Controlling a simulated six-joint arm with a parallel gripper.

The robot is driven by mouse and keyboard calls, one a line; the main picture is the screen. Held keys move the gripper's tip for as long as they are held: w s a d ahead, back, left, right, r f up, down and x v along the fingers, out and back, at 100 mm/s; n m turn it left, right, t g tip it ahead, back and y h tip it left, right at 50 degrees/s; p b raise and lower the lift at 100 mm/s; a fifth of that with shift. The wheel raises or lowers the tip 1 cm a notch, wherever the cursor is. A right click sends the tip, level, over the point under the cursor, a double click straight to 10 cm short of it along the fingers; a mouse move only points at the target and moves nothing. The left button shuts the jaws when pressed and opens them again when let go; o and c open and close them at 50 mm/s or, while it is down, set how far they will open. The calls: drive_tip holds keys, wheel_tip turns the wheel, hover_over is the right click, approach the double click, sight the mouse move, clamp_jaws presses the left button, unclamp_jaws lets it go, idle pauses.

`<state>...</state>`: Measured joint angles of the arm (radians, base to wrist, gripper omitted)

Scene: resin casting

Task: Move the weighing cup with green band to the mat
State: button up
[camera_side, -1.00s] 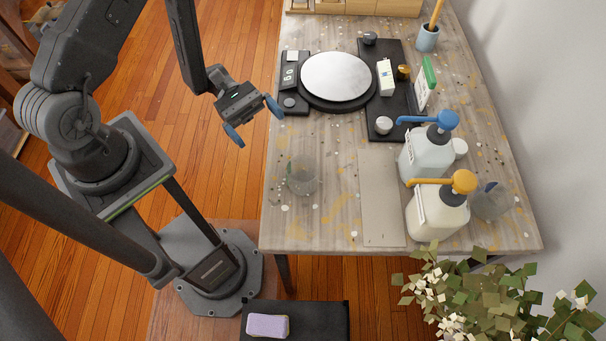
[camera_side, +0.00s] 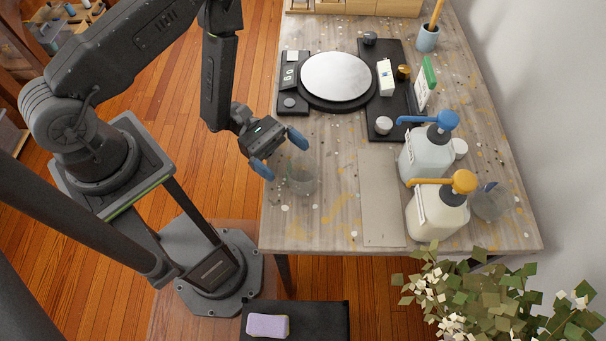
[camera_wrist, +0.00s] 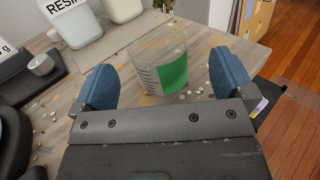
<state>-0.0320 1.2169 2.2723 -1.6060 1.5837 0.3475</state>
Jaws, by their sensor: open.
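The weighing cup (camera_side: 300,181) is clear and stands upright near the table's left edge. In the wrist view its green band (camera_wrist: 174,74) shows, with dark graduation lines beside it. The mat (camera_side: 382,205) is a plain beige-grey strip lying flat to the right of the cup; its surface looks bare. My gripper (camera_side: 280,154) is open, its blue fingers just left of and above the cup in the side view. In the wrist view the cup shows beyond and between my two fingers (camera_wrist: 164,80). I cannot tell whether either finger touches it.
A bottle with a blue pump (camera_side: 428,152) and one with a yellow pump (camera_side: 437,213) stand right of the mat. Another clear cup (camera_side: 491,203) is beyond them. A round scale plate (camera_side: 337,76) lies farther back. The table between cup and mat is clear.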

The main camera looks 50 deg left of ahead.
sight(314, 179)
drive_tip(key=shift+w+d, duration=0.2)
drive_tip(key=shift+d, duration=1.15)
drive_tip(key=shift+w+d, duration=0.15)
drive_tip(key=shift+d, duration=1.15)
drive_tip(key=c, duration=1.1)
drive_tip(key=shift+o, duration=0.2)
drive_tip(key=shift+r, duration=0.85)
wheel_tip(314, 179, up, 2)
drive_tip(key=shift+r, duration=0.2)
drive_tip(key=w+a+r, duration=0.1)
drive_tip(key=a+r, duration=0.6)
drive_tip(key=a, duration=0.4)
drive_tip(key=shift+a, duration=0.35)
